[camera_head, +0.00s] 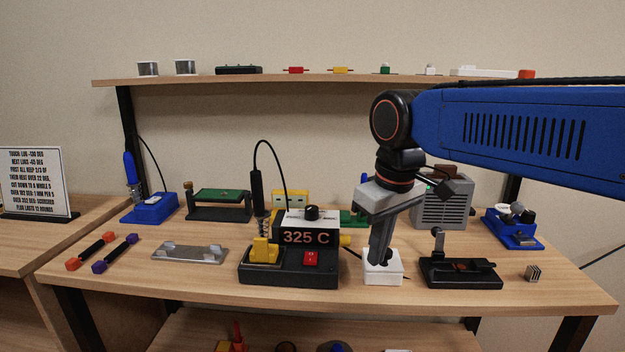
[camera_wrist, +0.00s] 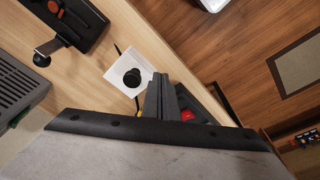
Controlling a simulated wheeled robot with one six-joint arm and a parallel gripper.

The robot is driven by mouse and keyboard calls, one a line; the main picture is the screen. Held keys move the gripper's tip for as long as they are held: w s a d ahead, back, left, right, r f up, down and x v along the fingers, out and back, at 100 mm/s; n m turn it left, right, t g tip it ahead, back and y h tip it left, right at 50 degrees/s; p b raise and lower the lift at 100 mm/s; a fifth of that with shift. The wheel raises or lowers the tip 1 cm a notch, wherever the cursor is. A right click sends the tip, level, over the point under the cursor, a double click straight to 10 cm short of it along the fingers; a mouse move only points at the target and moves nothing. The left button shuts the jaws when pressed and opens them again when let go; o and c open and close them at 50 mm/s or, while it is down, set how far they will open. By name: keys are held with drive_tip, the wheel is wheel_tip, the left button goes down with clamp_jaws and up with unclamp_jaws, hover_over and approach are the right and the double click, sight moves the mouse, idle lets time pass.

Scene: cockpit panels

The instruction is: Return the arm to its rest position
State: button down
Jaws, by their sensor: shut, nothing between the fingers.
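My gripper (camera_head: 377,258) hangs from my blue arm, pointing down over the right-middle of the workbench. Its fingers are shut and empty. In the head view the fingertips overlap a small white box (camera_head: 385,277); I cannot tell there whether they touch it. In the wrist view my gripper (camera_wrist: 160,80) shows as dark closed fingers, beside the white box (camera_wrist: 113,75) with its round black knob (camera_wrist: 132,78). The arm reaches in from the right of the head view.
Left of my gripper stands a soldering station (camera_head: 290,272) reading 325 C with a red switch. A black fixture (camera_head: 460,275) lies to the right, with a grey vented box (camera_head: 442,208) behind. A shelf (camera_head: 250,78) with small parts runs above the bench (camera_head: 200,290).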

drive_tip(key=s+d+f+m+t, duration=0.3)
drive_tip(key=s+d+f+m, duration=0.3)
drive_tip(key=s+d+f, duration=0.7)
drive_tip(key=d+f, duration=0.2)
drive_tip(key=d, duration=0.1)
drive_tip(key=shift+s+d+m+h, duration=0.2)
drive_tip(key=shift+d+m+h, duration=0.2)
